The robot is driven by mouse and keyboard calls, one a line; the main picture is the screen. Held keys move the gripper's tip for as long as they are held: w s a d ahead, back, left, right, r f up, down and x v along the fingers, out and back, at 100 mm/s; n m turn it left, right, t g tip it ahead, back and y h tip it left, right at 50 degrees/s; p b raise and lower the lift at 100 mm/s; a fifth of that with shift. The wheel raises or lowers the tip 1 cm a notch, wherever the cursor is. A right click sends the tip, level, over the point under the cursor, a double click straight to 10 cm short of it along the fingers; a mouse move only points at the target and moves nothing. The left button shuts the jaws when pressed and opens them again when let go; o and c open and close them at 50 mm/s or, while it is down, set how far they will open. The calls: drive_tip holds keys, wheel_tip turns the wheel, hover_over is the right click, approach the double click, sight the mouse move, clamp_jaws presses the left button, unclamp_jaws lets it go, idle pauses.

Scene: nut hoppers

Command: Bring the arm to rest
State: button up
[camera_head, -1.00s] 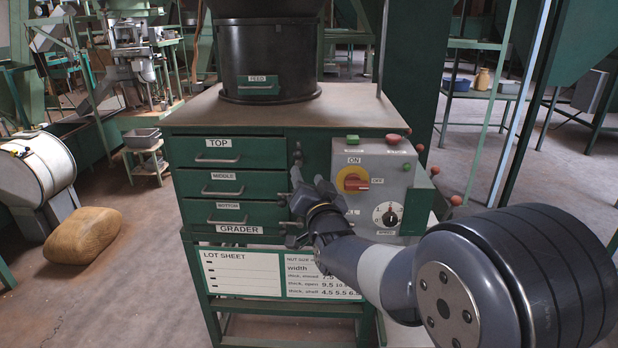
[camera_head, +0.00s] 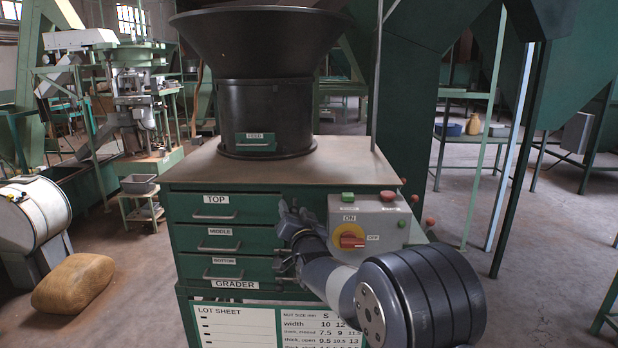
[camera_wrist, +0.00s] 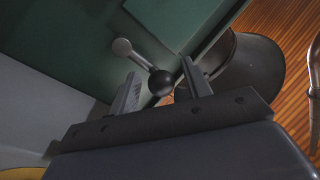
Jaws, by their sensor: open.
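My gripper (camera_head: 291,207) is in front of the right side of the green grader cabinet (camera_head: 262,198), near the drawers' right end and left of the grey control box (camera_head: 368,222). In the wrist view my gripper (camera_wrist: 160,76) has its two fingers apart. A dark ball on a short metal lever (camera_wrist: 162,82) shows between the fingertips. I cannot tell whether the fingers touch it. My arm reaches in from the lower right and hides the lower part of the control box.
A black feed hopper (camera_head: 265,110) stands on the cabinet top. The box carries a red and yellow switch (camera_head: 352,237) and a green button (camera_head: 347,197). A lot sheet (camera_head: 235,325) hangs below the drawers. A brown sack (camera_head: 73,284) lies on the floor at left. Floor at right is open.

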idle(0.4)
drive_tip(key=shift+s+f, duration=0.1)
drive_tip(key=shift+s, duration=0.05)
drive_tip(key=b+v, duration=0.3)
drive_tip(key=v, duration=0.7)
drive_tip(key=p+x, duration=0.2)
drive_tip(key=x, duration=0.8)
drive_tip(key=shift+d+r+p, duration=0.1)
drive_tip(key=shift+r+p, duration=0.1)
drive_tip(key=shift+p, duration=0.2)
drive_tip(key=shift+w+r+p, duration=0.15)
drive_tip(key=shift+w+p, duration=0.05)
drive_tip(key=shift+p, duration=0.3)
drive_tip(key=n+p, duration=0.1)
drive_tip(key=p, duration=0.2)
drive_tip(key=shift+a+g, duration=0.3)
drive_tip(key=shift+a, duration=0.05)
drive_tip(key=n+p, duration=0.1)
drive_tip(key=p, duration=0.1)
drive_tip(key=n+p, duration=0.1)
drive_tip(key=p, duration=0.1)
drive_tip(key=shift+a+g+p, duration=0.25)
drive_tip(key=shift+g+p, duration=0.05)
drive_tip(key=shift+s+a+f+n+p, duration=0.15)
drive_tip(key=shift+f+n+p, duration=0.25)
drive_tip(key=shift+p, duration=0.55)
